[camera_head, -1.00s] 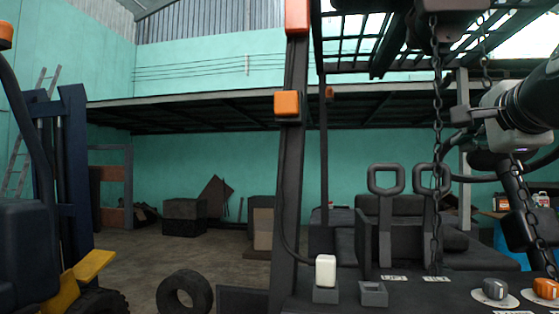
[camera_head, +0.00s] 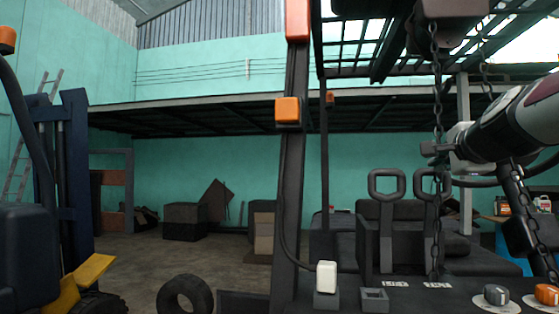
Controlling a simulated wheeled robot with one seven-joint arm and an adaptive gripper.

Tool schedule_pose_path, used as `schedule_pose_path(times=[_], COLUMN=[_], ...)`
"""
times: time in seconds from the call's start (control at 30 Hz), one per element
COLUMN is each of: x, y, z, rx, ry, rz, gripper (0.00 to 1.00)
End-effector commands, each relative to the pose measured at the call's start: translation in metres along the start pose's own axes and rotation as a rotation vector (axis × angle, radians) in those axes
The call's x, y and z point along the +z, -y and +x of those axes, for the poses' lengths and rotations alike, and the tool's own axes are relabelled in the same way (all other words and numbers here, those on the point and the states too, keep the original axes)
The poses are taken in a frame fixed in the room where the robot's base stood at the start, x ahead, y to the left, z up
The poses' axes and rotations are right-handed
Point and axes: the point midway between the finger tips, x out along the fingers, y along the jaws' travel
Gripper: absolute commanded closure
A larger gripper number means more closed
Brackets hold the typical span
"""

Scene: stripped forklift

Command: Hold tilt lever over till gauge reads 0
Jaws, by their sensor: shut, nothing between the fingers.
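Two dark levers with loop handles, a left lever (camera_head: 387,215) and a right lever (camera_head: 429,185), stand upright on the dark console. White labels (camera_head: 395,284) lie at their feet; the words are too small to read surely, so I cannot tell which is the tilt lever. My gripper (camera_head: 428,149) is shut and empty. It points left, above the right lever's handle in the picture, and appears apart from both levers. A hanging chain crosses near it and partly hides the right lever. No gauge reading can be made out.
A chain (camera_head: 437,100) hangs from the overhead guard beside my gripper. A dark post (camera_head: 291,190) rises to the left. A white knob (camera_head: 326,276), a grey knob (camera_head: 496,294) and an orange knob (camera_head: 545,293) sit on the console. A dark seat (camera_head: 385,232) lies behind the levers.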

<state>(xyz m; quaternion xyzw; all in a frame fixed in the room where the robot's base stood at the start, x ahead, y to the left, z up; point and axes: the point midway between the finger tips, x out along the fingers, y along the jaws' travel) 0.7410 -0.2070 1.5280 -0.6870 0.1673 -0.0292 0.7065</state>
Motion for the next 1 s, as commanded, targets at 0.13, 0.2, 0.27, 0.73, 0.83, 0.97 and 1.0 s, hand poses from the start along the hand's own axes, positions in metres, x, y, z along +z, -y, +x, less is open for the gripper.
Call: schedule_pose_path(times=[0.13,0.2,0.27,0.73,0.83,0.97,1.0], x=[0.000,0.000,0.000,0.000,0.000,0.000,0.000], y=[0.000,0.001,0.001,0.001,0.005,0.010,0.012], z=[0.019,0.023,0.026,0.032,0.043,0.068,0.075], rx=[0.001,-0.001,-0.001,0.000,0.002,0.002,0.002], ry=[0.000,0.000,0.000,0.001,0.001,0.001,0.001], rz=[0.000,0.000,0.000,0.000,0.000,-0.001,-0.001], gripper=[1.00,1.00,1.00,1.00,1.00,1.00,1.00])
